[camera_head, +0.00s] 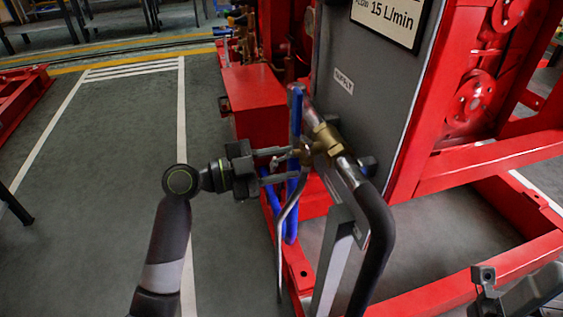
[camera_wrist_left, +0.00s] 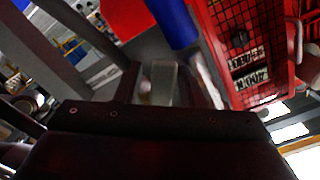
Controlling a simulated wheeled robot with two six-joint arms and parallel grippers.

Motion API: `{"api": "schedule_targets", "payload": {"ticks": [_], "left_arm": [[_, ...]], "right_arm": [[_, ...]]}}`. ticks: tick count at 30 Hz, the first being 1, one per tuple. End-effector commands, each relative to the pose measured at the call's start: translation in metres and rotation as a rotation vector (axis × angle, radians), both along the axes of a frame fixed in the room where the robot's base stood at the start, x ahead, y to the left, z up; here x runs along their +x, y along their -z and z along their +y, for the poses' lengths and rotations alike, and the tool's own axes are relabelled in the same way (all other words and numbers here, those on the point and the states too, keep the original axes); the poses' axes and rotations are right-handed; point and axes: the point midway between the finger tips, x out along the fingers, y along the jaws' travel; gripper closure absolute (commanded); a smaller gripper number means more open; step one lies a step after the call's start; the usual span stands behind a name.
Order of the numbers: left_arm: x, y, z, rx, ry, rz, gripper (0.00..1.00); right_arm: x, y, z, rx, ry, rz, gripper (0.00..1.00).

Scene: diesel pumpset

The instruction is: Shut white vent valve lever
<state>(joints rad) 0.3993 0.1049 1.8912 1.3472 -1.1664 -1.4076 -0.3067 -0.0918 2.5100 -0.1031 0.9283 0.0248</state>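A brass valve (camera_head: 325,140) sits on a metal pipe beside the grey panel in the head view. A small pale lever (camera_head: 281,160), apparently the white vent lever, sticks out to its left from a smaller brass fitting (camera_head: 305,154). My left gripper (camera_head: 283,164) points right at this fitting. Its two fingers are apart, one above and one below the lever, with no clear contact visible. In the left wrist view a pale, blurred piece (camera_wrist_left: 160,82) shows just beyond the dark gripper body; I cannot tell what it is. Part of my right arm (camera_head: 520,295) shows at the lower right.
A blue upright handle (camera_head: 296,112) and blue hose (camera_head: 291,225) are close to the left fingers. A black bent hose (camera_head: 379,235) and red frame (camera_head: 475,287) lie to the right. A red box (camera_head: 255,100) stands behind.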

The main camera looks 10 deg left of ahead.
Motion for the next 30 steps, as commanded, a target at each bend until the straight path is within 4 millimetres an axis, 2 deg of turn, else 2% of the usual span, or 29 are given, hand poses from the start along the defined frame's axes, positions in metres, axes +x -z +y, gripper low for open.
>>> {"api": "schedule_targets", "payload": {"ticks": [16, 30], "left_arm": [[0.001, -0.003, 0.0, -0.008, -0.007, 0.007, 0.6], [-0.008, -0.001, -0.004, -0.08, -0.005, 0.185, 0.6]], "right_arm": [[0.0, -0.004, 0.0, -0.003, 0.0, 0.006, 0.39], [0.0, -0.059, 0.0, -0.002, 0.0, 0.003, 0.39]]}}
